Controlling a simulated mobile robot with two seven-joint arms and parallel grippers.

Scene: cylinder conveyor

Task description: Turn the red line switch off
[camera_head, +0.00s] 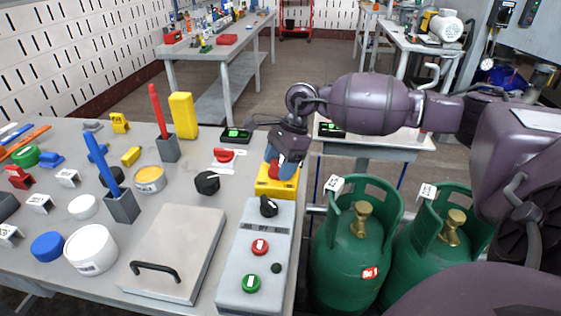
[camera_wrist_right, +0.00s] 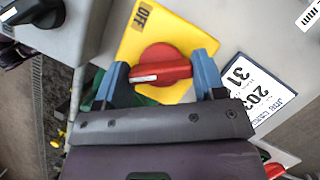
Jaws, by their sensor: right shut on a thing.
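The red line switch (camera_wrist_right: 162,66) is a red rotary knob on a yellow plate (camera_wrist_right: 192,33). Its white mark lies near the knob's left end in the wrist view, and an OFF label (camera_wrist_right: 143,14) is printed near the plate's upper edge. My right gripper (camera_wrist_right: 160,75) is shut on the knob, with one blue finger at each end. In the head view, my right gripper (camera_head: 281,166) reaches down over the yellow switch box (camera_head: 277,186) at the bench's right edge and partly hides the knob. My left gripper is not in view.
A grey control box (camera_head: 256,250) with a black knob and red and green buttons stands in front of the switch. Green gas cylinders (camera_head: 355,235) stand to the right. A black knob (camera_head: 207,183) and a metal lid with a handle (camera_head: 175,255) lie to the left.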

